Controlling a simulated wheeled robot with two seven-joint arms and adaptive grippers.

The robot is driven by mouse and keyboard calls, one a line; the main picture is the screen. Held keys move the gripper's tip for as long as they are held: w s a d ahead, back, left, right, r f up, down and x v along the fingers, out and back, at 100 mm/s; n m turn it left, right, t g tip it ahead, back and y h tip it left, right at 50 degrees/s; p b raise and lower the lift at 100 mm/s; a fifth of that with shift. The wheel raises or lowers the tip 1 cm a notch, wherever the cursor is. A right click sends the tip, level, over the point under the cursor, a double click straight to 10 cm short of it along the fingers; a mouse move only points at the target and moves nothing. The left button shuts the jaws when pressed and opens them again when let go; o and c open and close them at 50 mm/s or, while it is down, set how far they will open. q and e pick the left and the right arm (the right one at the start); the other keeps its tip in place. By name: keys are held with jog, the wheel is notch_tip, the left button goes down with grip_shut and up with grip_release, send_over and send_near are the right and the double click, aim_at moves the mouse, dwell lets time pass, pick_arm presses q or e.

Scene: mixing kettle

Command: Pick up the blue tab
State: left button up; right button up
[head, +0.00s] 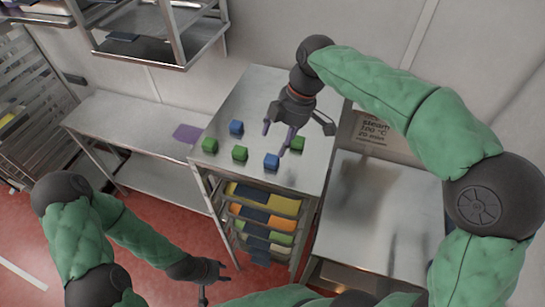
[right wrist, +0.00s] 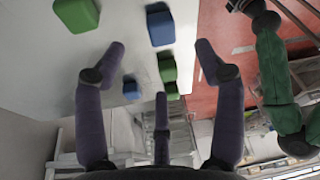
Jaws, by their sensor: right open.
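Two blue tabs stand on the steel cabinet top. The nearer one (head: 271,161) is close to the front edge and also shows at the top of the right wrist view (right wrist: 160,25). The farther one (head: 236,127) is near the left edge and looks smaller in the right wrist view (right wrist: 130,88). My right gripper (head: 275,140) is open and empty above the cabinet top, its fingers spread over the area between the blue tabs. My left gripper (head: 214,280) hangs low in front of the cabinet, fingers apart and empty.
Green blocks (head: 240,153) (head: 210,145) stand to the left of the nearer blue tab, and another green block (head: 297,143) is to its right, by my right fingers. A purple sheet (head: 187,132) lies on the left bench. Drawers with coloured bins (head: 262,220) are below.

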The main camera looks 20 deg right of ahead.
aim_at(272, 158)
jog(key=shift+s+a+f, duration=0.15)
jog(key=shift+a+f, duration=0.1)
jog(key=shift+f, duration=0.35)
jog(key=shift+w+f, duration=0.35)
jog(key=shift+f, duration=0.55)
jog(key=x, duration=0.2)
jog(key=p+x, duration=0.1)
jog(key=shift+s+a, duration=0.3)
jog(key=shift+w+f, duration=0.15)
jog(key=shift+f, duration=0.5)
jog(key=shift+a, duration=0.1)
jog(key=c, duration=1.2)
